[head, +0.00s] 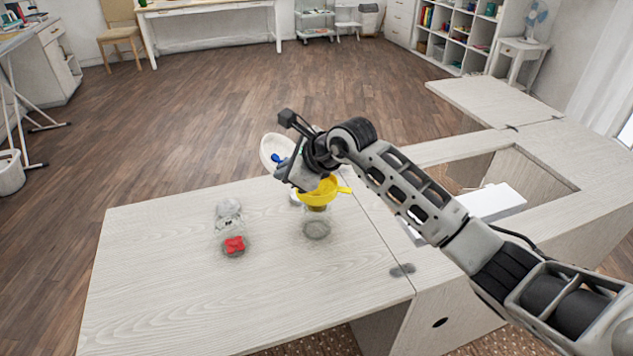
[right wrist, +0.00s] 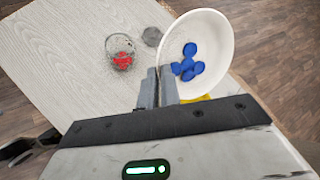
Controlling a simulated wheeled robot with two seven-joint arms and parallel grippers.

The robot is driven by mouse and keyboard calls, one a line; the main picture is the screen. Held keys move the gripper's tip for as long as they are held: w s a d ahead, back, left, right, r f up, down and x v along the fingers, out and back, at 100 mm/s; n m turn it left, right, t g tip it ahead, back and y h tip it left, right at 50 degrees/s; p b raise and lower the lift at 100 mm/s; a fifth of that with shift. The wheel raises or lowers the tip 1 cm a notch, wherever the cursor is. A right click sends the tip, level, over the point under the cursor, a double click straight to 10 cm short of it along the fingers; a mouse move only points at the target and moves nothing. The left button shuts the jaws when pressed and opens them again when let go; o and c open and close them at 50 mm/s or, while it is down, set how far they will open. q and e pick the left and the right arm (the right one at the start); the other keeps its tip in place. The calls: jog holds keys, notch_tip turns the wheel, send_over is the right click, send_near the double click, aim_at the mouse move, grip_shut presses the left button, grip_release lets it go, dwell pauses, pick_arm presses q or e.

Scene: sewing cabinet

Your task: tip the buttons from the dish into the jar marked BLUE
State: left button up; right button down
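My right gripper (head: 292,172) is shut on the rim of a white dish (head: 268,161), which is held up in the air, tilted. Its fingers (right wrist: 158,89) meet the rim of the dish (right wrist: 227,57) in the right wrist view. Several blue buttons (right wrist: 188,63) lie in the dish; they also show in the head view (head: 277,158). A yellow funnel (head: 318,193) sits on a clear jar (head: 317,228), just beside and below the gripper. No marking on this jar is readable. My left gripper is not in view.
A clear jar with red buttons (head: 234,245) stands to the left on the pale cabinet top (head: 150,285); it also shows in the right wrist view (right wrist: 121,61). An opening with a white block (head: 492,202) is at the right. The front of the top is clear.

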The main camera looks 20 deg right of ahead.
jog(key=shift+s+d+f+t+y, duration=0.2)
jog(key=shift+d+f+t+y, duration=0.1)
jog(key=shift+d+f+y, duration=0.15)
jog(key=shift+s+d+r+m+t+y, duration=0.15)
jog(key=shift+d+m+t+y, duration=0.15)
jog(key=shift+t+y, duration=0.35)
jog(key=shift+s+d+r+m+t+y, duration=0.15)
jog(key=shift+d+m+t+y, duration=0.1)
jog(key=shift+t+y, duration=0.35)
dwell(1.3)
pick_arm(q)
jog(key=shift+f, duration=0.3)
pick_arm(e)
jog(key=shift+d+f+y, duration=0.1)
jog(key=shift+y, duration=0.2)
pick_arm(q)
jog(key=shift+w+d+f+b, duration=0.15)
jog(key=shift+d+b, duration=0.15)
jog(key=shift+b, duration=0.8)
pick_arm(e)
jog(key=shift+s+d, duration=0.15)
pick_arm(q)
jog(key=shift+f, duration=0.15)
pick_arm(e)
jog(key=shift+y, duration=0.3)
